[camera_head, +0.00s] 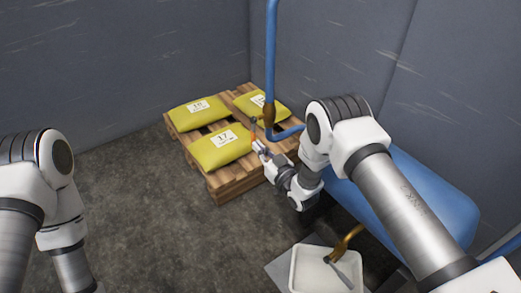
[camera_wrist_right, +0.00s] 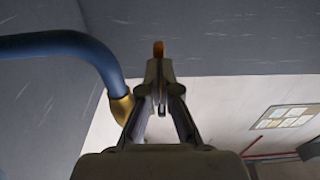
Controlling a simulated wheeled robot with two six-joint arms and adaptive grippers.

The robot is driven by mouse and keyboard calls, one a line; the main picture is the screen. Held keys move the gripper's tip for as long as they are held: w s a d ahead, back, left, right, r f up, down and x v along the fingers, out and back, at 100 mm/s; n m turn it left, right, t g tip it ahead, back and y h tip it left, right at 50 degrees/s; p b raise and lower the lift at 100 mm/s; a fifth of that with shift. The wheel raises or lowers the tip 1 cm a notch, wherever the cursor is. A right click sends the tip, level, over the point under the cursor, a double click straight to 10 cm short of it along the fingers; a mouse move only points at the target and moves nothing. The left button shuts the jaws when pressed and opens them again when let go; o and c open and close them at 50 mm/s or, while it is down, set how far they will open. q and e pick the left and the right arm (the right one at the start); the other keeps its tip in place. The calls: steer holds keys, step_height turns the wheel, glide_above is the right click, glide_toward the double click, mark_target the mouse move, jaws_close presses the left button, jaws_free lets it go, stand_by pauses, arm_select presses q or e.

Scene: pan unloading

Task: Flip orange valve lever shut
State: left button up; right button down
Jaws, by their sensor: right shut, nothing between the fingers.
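The orange lever (camera_head: 253,135) shows as a small upright strip beside the brass valve body (camera_head: 269,114) on the blue pipe (camera_head: 271,55). My right gripper (camera_head: 258,147) is shut and empty, with its tips close to the lever's lower end. In the right wrist view the closed fingers (camera_wrist_right: 159,95) point at the orange lever end (camera_wrist_right: 158,49), which shows just beyond the tips. I cannot tell whether they touch. A brass fitting (camera_wrist_right: 122,108) on the blue pipe (camera_wrist_right: 75,45) is to their left. My left gripper is out of view; only the left arm shows.
Yellow sacks (camera_head: 218,149) lie on a wooden pallet (camera_head: 231,187) behind the gripper. A blue tank (camera_head: 440,205) is under my right arm. A white tray (camera_head: 318,277) stands below a brass spout (camera_head: 346,242). The floor at left centre is clear.

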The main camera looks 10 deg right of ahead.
mark_target(251, 141)
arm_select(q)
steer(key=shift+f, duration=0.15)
arm_select(e)
steer(key=shift+w, duration=0.1)
steer(key=w+b, duration=0.1)
steer(key=w+a+t+b, duration=0.1)
steer(key=w+t+y+b, duration=0.1)
steer(key=shift+a+f, duration=0.2)
steer(key=shift+f, duration=0.1)
steer(key=shift+b+x, duration=0.45)
steer(key=shift+x, duration=1.1)
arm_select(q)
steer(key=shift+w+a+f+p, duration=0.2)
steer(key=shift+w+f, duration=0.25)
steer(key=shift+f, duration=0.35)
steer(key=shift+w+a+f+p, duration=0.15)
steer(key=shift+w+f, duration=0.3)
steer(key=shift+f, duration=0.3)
arm_select(e)
steer(key=w+a+r+t, duration=0.1)
steer(key=w+a+r, duration=0.1)
steer(key=w+r, duration=0.3)
steer(key=shift+r+t, duration=0.2)
steer(key=shift+t, duration=0.1)
steer(key=shift+w, duration=0.1)
